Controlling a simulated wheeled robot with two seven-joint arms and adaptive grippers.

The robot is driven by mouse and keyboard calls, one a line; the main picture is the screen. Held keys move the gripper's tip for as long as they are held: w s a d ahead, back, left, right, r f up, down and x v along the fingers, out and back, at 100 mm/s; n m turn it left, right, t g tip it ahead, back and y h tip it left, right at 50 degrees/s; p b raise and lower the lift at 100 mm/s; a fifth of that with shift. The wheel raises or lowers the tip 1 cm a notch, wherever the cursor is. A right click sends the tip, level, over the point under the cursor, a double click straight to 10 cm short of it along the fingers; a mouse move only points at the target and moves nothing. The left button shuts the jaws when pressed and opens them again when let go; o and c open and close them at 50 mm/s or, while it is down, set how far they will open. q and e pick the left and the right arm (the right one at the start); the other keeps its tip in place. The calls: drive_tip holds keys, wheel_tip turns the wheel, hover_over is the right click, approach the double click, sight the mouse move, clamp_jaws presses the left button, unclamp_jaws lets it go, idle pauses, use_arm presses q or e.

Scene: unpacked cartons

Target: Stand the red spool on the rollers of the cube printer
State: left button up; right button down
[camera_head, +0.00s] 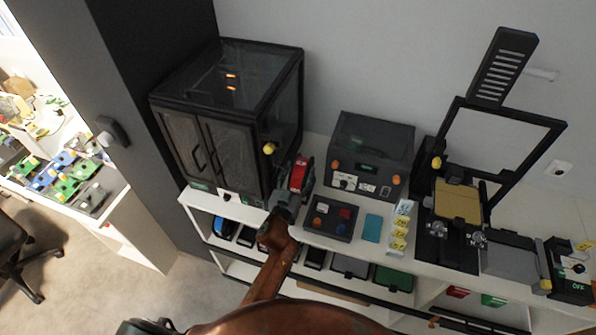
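The red spool (299,175), red between dark side discs, is upright just right of the black enclosed cube-shaped printer (180,140), in front of the wall. My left gripper (292,192) is at the spool's lower front edge and appears shut on it; its fingertips are small and partly hidden. My brown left arm reaches up from the bottom edge. No rollers can be made out; the spool and gripper cover the spot beside the printer. I cannot tell whether the spool touches anything below it. My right gripper is not in view.
An open-frame printer (460,202) stands further right. The lower shelf holds several bins (393,279). A dark pillar (150,80) rises at left.

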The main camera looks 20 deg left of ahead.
use_arm(q)
drive_tip(key=shift+o, duration=0.3)
drive_tip(key=shift+f, duration=0.15)
drive_tip(key=shift+s, duration=0.1)
drive_tip(key=s, duration=1.1)
drive_tip(key=shift+s+a, duration=0.2)
drive_tip(key=shift+s, duration=0.2)
drive_tip(key=shift+c, duration=0.7)
